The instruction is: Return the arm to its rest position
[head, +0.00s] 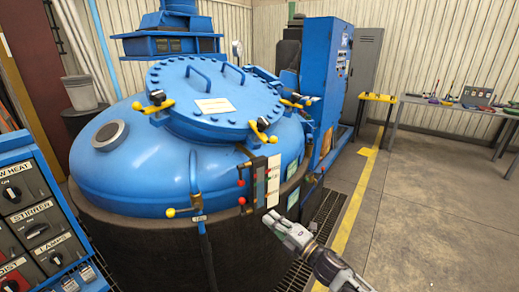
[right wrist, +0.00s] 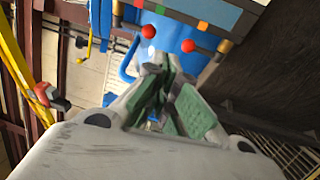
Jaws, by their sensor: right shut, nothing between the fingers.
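My right gripper (head: 277,221) comes in from the lower right in the head view, in front of the furnace's dark lower wall. In the right wrist view its green-padded fingers (right wrist: 165,82) meet at the tips, shut with nothing between them. The gauge panel (head: 266,180) with red knobs is on the furnace side, just above and left of the gripper in the head view. In the right wrist view the red knobs (right wrist: 188,46) appear beyond the fingertips. I cannot tell whether the gripper touches anything. My left gripper is not in view.
The blue furnace (head: 150,165) with its bolted lid (head: 215,95) fills the middle left. A switch panel (head: 40,215) stands at the left edge. A workbench (head: 440,103) with tools is at the back right. The floor (head: 430,210) at right is clear.

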